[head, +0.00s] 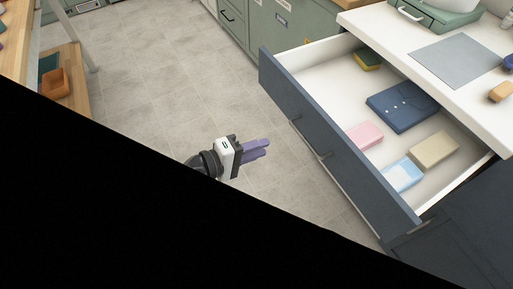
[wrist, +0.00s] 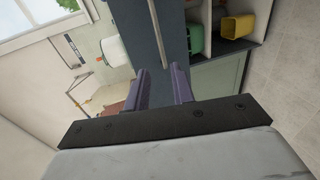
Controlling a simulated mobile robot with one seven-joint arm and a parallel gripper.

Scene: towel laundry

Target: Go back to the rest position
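My gripper (head: 268,147) is over the tiled floor in the head view, left of the open drawer and apart from it. Its two purple fingers point right, toward the drawer front. In the wrist view the fingers (wrist: 163,85) stand apart with nothing between them, so the gripper is open and empty. Behind the fingers there is a dark blue panel (wrist: 157,60) with a long bar handle (wrist: 174,30).
The dark blue drawer (head: 300,112) is pulled out. The floor (head: 150,85) is clear. Black covers the lower left.

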